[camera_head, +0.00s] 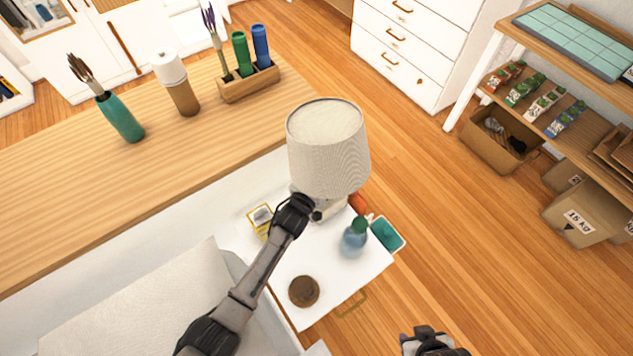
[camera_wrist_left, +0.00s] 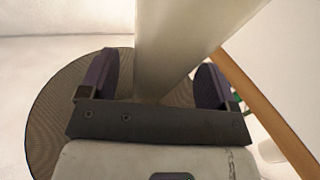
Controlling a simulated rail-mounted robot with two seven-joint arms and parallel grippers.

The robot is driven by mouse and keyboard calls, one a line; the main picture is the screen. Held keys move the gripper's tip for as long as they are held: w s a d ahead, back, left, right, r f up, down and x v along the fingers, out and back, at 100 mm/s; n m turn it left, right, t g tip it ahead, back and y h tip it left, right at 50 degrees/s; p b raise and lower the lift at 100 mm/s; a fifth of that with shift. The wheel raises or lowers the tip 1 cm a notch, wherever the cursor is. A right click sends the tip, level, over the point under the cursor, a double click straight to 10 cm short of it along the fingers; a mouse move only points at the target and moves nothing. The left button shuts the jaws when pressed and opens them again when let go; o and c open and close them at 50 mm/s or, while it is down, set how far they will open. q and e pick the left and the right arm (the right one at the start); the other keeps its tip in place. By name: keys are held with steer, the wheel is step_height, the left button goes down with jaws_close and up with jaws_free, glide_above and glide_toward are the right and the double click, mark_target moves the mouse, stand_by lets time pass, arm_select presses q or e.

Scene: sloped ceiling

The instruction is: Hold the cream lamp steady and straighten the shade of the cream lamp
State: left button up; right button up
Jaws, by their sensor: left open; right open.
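The cream lamp stands on the white bedside table, with its ribbed, pale shade (camera_head: 328,158) on top. The shade hides most of the stem, and I cannot tell how far it leans. My left gripper (camera_head: 310,206) is at the lamp just below the shade, partly hidden. In the left wrist view, its open fingers (camera_wrist_left: 155,85) stand on either side of a cream column (camera_wrist_left: 175,45), probably the lamp's stem; contact is not clear. My right gripper (camera_head: 432,342) is open and empty at the bottom edge, apart from the lamp.
A wooden counter (camera_head: 150,180) lies behind left. Open floor (camera_head: 450,240) lies right.

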arm_select(q)
steer(key=shift+w+d, duration=0.1)
steer(key=shift+w, duration=0.05)
arm_select(e)
steer(key=shift+f, duration=0.1)
arm_select(q)
steer(key=shift+c, duration=0.3)
steer(key=c, duration=0.4)
jaws_close()
arm_select(e)
steer(key=shift+c, duration=0.3)
